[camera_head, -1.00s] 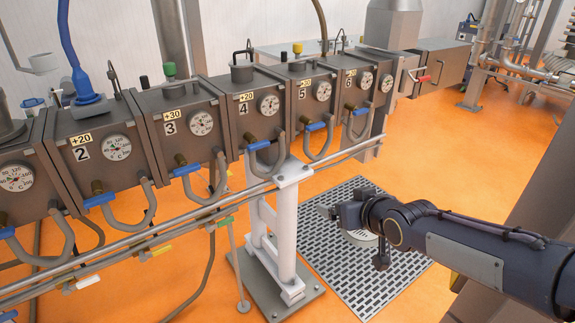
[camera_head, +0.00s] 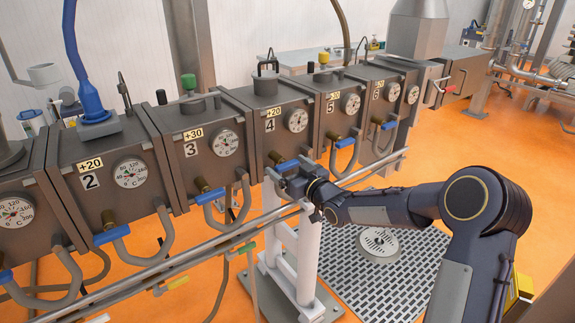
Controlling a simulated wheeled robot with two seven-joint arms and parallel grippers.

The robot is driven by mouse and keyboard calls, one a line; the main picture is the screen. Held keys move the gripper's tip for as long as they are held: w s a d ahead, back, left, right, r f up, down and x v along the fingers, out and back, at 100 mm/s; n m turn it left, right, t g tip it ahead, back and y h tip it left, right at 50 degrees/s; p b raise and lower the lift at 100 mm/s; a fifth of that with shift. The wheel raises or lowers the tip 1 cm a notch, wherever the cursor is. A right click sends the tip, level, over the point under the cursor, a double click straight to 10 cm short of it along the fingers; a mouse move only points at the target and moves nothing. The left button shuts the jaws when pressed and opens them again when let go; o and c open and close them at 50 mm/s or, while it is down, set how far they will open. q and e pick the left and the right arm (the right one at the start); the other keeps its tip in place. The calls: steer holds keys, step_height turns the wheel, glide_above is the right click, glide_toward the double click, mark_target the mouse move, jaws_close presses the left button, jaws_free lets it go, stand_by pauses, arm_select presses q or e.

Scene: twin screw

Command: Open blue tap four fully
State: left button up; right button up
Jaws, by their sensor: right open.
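Box 4 (camera_head: 268,123) carries a "4" label and a dial, with a blue tap (camera_head: 286,166) on the short pipe below it. The tap's blue handle lies slantwise across the pipe end. My right gripper (camera_head: 274,178) is at the lower left side of this handle, its fingers pointing left and up towards it. It is open with nothing visibly held. Whether a finger touches the handle I cannot tell. The hose below tap four is partly hidden by my gripper. My left gripper is out of view.
Blue taps also sit under box 3 (camera_head: 210,196), box 2 (camera_head: 111,235) and box 5 (camera_head: 345,142). A metal rail (camera_head: 150,273) runs below the taps, close to my right wrist. A white stand (camera_head: 307,250) is beneath, and a floor grate (camera_head: 385,290) lies to the right.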

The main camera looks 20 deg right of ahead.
steer(key=shift+w+a, duration=0.1)
steer(key=shift+w, duration=0.3)
steer(key=c, duration=1)
steer(key=shift+o, duration=0.2)
steer(key=shift+f+n+b, duration=0.2)
steer(key=shift+n+b, duration=0.2)
steer(key=shift+b, duration=0.4)
steer(key=n+b, duration=0.6)
steer(key=b, duration=0.3)
steer(key=n+b, duration=0.4)
steer(key=n, duration=0.1)
steer(key=shift+n, duration=0.4)
steer(key=n+b, duration=0.2)
steer(key=n, duration=0.3)
steer(key=shift+r, duration=0.15)
steer(key=shift+n, duration=0.3)
steer(key=shift+c, duration=0.2)
